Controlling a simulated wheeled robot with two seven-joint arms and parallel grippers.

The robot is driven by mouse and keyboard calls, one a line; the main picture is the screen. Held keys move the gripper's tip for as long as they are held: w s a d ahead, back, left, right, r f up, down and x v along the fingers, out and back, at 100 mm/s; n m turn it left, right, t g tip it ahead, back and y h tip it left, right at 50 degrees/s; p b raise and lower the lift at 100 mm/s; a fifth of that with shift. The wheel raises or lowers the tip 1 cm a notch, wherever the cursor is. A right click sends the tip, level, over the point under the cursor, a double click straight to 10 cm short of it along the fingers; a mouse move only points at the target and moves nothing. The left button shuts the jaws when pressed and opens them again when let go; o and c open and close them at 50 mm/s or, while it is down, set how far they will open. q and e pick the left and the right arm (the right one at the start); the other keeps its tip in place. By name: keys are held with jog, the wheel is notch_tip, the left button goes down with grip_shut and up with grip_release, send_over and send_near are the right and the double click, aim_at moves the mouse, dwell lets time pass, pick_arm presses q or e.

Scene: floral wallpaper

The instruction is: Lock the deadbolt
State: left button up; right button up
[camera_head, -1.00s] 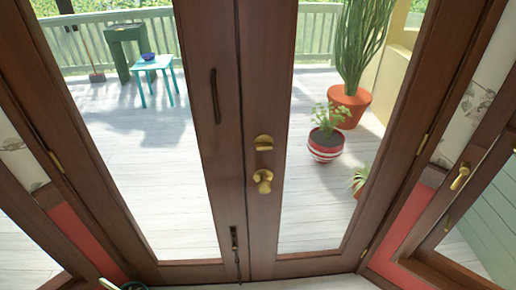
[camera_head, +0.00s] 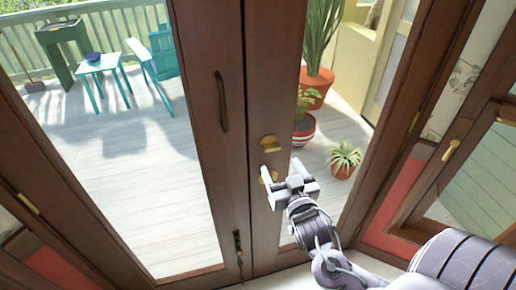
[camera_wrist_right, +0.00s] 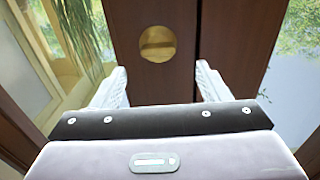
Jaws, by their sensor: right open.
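The brass deadbolt (camera_head: 270,143) sits on the right-hand brown door (camera_head: 262,95), its thumb turn lying about level. My right gripper (camera_head: 284,168) is open and empty, just below and to the right of the deadbolt in the head view. In the right wrist view, the round brass plate with its bar (camera_wrist_right: 157,43) shows beyond and between the open fingers of the right gripper (camera_wrist_right: 162,70), apart from them. My left gripper is not in view.
A dark pull handle (camera_head: 222,102) is on the left-hand door, with a floor bolt (camera_head: 238,243) low down. Potted plants (camera_head: 343,160), a teal chair (camera_head: 155,62) and a small table (camera_head: 100,65) stand outside beyond the glass. A side window (camera_head: 480,165) is at right.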

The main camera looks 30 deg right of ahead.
aim_at(274, 151)
jog(key=x, duration=0.2)
jog(key=p+x, duration=0.1)
jog(key=x, duration=0.1)
jog(key=p+x, duration=0.1)
jog(key=x, duration=0.1)
jog(key=shift+w+d, duration=0.3)
jog(key=shift+d, duration=0.1)
jog(key=shift+w, duration=0.1)
jog(key=shift+c, duration=0.7)
jog(key=shift+a, duration=0.1)
jog(key=c, duration=0.9)
jog(key=shift+o, duration=0.2)
